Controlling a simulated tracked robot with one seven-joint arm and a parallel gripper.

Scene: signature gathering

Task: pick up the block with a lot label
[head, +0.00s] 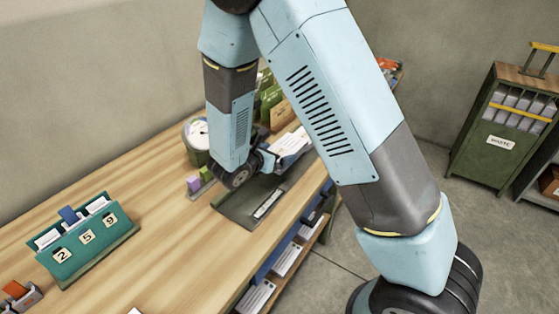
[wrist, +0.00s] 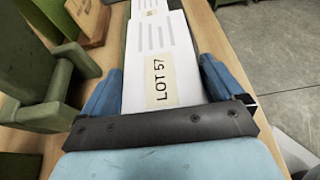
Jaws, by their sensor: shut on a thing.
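A white block (wrist: 158,60) with a cream label reading LOT 57 lies between the two blue fingers of my gripper (wrist: 160,88) in the wrist view. My gripper is shut on it, with a finger against each long side. Printed lines show on the block beyond the label. In the head view the white block (head: 291,143) shows at the end of my gripper (head: 276,158), above the far part of the wooden bench. My arm hides part of the area around it.
A dark green tray (head: 238,207) with a labelled front lies on the bench (head: 165,225) below my gripper. A teal holder (head: 85,245) numbered 2, 5, 9 stands at left. A green cabinet (head: 480,150) stands right.

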